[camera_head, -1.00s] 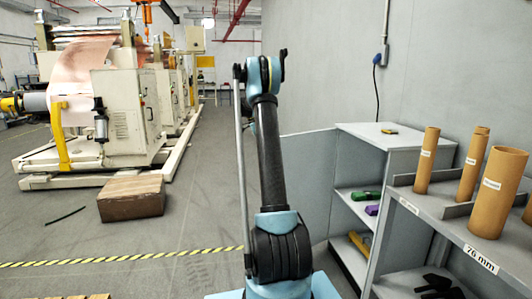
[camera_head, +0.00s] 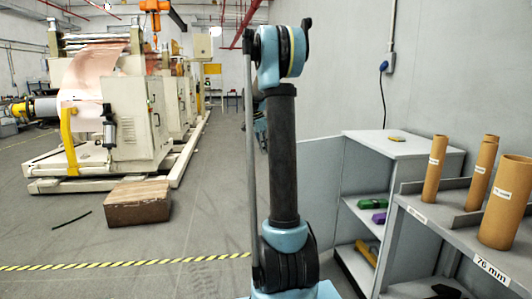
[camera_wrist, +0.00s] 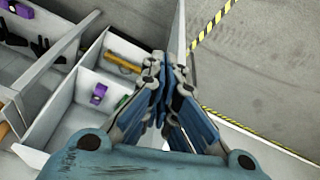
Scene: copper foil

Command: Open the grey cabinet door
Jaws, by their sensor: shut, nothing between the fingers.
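The grey cabinet (camera_head: 393,144) stands right of my arm in the head view, its front open and shelves showing. Its door (camera_head: 318,185) is swung wide, standing out to the left of the opening; my arm hides its left end. In the wrist view, the door (camera_wrist: 178,30) appears as a thin upright panel edge running down to my gripper. My gripper (camera_wrist: 164,66) is shut and empty, beside the door edge and in front of the cabinet interior. Whether it touches the door I cannot tell. In the head view my gripper is hidden behind my arm.
The cabinet shelves hold a green item (camera_head: 372,204), a purple item (camera_head: 379,218) and a yellow item (camera_head: 366,253). A grey rack (camera_head: 461,238) with brown tubes stands close at right.

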